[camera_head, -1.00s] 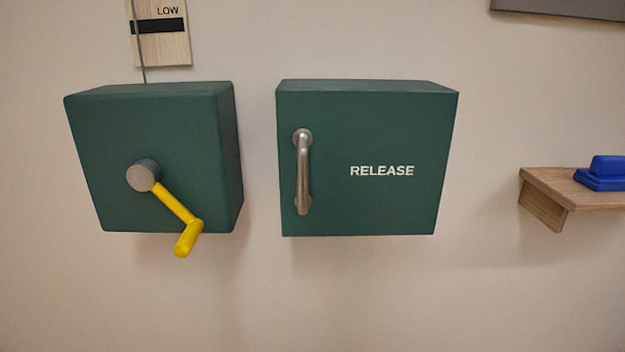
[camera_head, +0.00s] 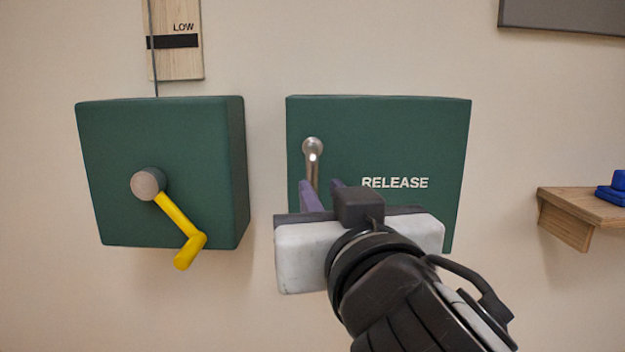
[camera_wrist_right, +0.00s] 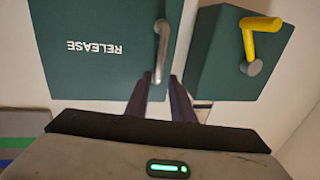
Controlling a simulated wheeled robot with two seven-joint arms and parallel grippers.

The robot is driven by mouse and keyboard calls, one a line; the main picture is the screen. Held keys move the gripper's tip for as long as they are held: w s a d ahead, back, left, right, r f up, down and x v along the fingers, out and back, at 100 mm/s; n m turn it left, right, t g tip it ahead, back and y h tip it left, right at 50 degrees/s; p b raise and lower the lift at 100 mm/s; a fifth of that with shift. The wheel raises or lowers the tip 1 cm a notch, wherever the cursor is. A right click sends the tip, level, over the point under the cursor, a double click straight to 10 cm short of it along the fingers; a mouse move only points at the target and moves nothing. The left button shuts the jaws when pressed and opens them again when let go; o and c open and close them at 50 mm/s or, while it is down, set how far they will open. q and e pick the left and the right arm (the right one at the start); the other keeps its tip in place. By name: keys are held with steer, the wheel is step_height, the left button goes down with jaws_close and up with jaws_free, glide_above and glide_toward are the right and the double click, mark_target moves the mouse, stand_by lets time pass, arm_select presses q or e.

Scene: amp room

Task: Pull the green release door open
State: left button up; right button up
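The green release door (camera_head: 400,130) is the front of a green wall box marked RELEASE, and it looks shut. Its metal bar handle (camera_head: 313,165) stands upright on the left side; its lower part is hidden behind my right gripper (camera_head: 322,185). The upside-down right wrist view shows the door (camera_wrist_right: 95,70) and the handle (camera_wrist_right: 162,45). There my right gripper (camera_wrist_right: 161,79) is open, its two purple fingers apart, with the handle's near end at the gap between their tips. I cannot tell if they touch it. My left gripper is not in view.
A second green box (camera_head: 160,120) with a yellow crank (camera_head: 178,220) hangs close on the left, a narrow gap away. A wooden shelf (camera_head: 575,210) with a blue object (camera_head: 612,190) is on the right. A LOW gauge board (camera_head: 175,60) is above left.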

mark_target(314, 178)
steer(key=w, duration=0.2)
steer(key=w+a, duration=0.1)
steer(key=w, duration=0.5)
steer(key=shift+a, duration=0.25)
jaws_close()
